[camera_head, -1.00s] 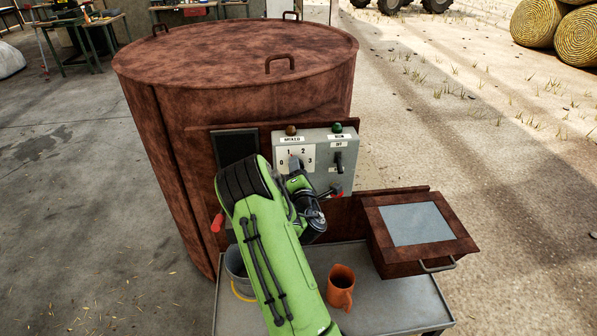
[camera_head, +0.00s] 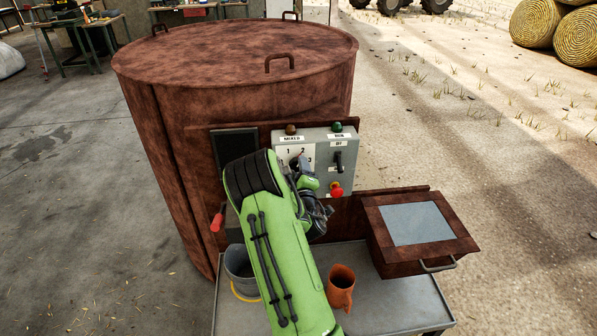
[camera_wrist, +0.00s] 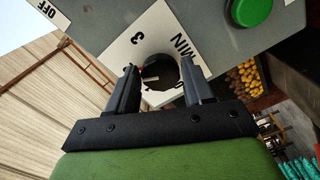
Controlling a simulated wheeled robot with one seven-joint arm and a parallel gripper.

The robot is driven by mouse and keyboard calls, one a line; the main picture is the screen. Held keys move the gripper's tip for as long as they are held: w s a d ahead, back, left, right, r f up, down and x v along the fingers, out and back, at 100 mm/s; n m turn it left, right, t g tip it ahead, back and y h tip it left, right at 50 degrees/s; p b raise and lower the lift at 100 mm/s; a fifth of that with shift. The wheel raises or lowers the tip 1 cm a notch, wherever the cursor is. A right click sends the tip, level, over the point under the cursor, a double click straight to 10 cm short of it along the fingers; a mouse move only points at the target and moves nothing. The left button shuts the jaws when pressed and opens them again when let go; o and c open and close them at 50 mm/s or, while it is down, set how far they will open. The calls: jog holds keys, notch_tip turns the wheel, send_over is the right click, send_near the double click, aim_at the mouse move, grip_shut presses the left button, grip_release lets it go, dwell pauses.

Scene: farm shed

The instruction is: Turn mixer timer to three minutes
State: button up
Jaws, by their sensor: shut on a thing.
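The mixer's grey control box (camera_head: 318,148) is on the front of the brown drum (camera_head: 175,130). Its white timer dial plate (camera_head: 285,155) shows "1" and "2" in the head view; my arm hides the rest. In the wrist view the black timer knob (camera_wrist: 158,72) sits on the white plate (camera_wrist: 120,58), with "3" and "MIN" readable beside it. My gripper (camera_wrist: 160,80) is shut on the timer knob, one finger on each side. Its fingertips in the head view (camera_head: 299,165) are at the dial, partly hidden. The knob's exact setting is hard to read.
A black switch (camera_head: 338,160) and red button (camera_head: 336,189) are right of the dial, with green (camera_head: 337,127) and brown (camera_head: 291,129) lamps above. A hatch box (camera_head: 415,222) juts out at right. An orange mug (camera_head: 341,287) and grey bucket (camera_head: 239,266) stand on the table (camera_head: 390,306) below.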

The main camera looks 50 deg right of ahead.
jog(key=m, duration=0.6)
jog(key=shift+a+f+b, duration=0.1)
jog(key=shift+f+b, duration=0.1)
jog(key=shift+b, duration=0.1)
jog(key=m+b, duration=0.2)
jog(key=m, duration=0.4)
jog(key=shift+a+f, duration=0.1)
jog(key=shift+m, duration=0.3)
jog(key=o, duration=0.9)
jog(key=shift+w, duration=0.1)
